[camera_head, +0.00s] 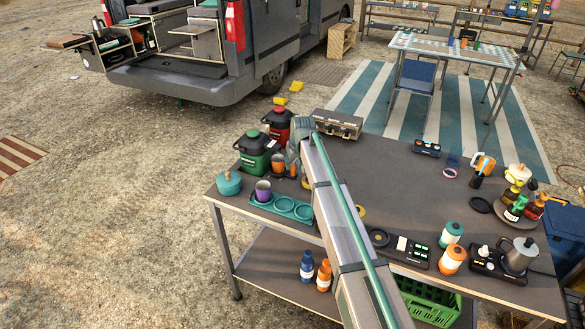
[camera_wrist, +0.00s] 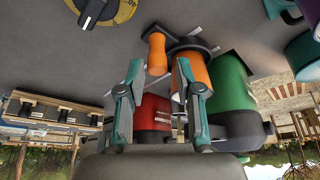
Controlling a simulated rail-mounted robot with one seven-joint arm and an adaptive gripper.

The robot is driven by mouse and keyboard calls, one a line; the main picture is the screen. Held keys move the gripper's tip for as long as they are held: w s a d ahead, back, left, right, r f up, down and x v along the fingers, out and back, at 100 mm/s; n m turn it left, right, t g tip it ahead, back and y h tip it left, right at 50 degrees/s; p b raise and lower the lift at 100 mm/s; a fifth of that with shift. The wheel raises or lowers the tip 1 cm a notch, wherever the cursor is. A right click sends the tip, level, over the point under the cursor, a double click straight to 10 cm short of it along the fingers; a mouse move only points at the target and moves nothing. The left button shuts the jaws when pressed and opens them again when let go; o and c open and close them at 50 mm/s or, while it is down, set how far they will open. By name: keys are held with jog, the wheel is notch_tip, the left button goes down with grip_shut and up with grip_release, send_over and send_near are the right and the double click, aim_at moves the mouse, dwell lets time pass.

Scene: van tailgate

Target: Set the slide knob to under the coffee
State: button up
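I cannot make out a slide knob for certain. A black panel (camera_head: 408,251) with a pale plate and small green marks lies near the front edge of the table in the head view, right of my arm. A silver coffee pot (camera_head: 520,256) stands on a black unit at the right. In the wrist view my gripper (camera_wrist: 158,66) is open, its fingers spread with nothing held. Beyond the fingers are an orange cylinder (camera_wrist: 190,70) with an orange handle (camera_wrist: 156,54), a red canister (camera_wrist: 153,112) and a green canister (camera_wrist: 231,85). In the head view my gripper is mostly hidden.
My arm crosses the table (camera_head: 390,185). Left of it are a purple cup (camera_head: 263,191), a teal tray (camera_head: 303,211) and a teal pot (camera_head: 229,183). The table's back middle is fairly clear.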

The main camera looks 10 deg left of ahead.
jog(key=v, duration=0.8)
jog(key=shift+s, duration=0.1)
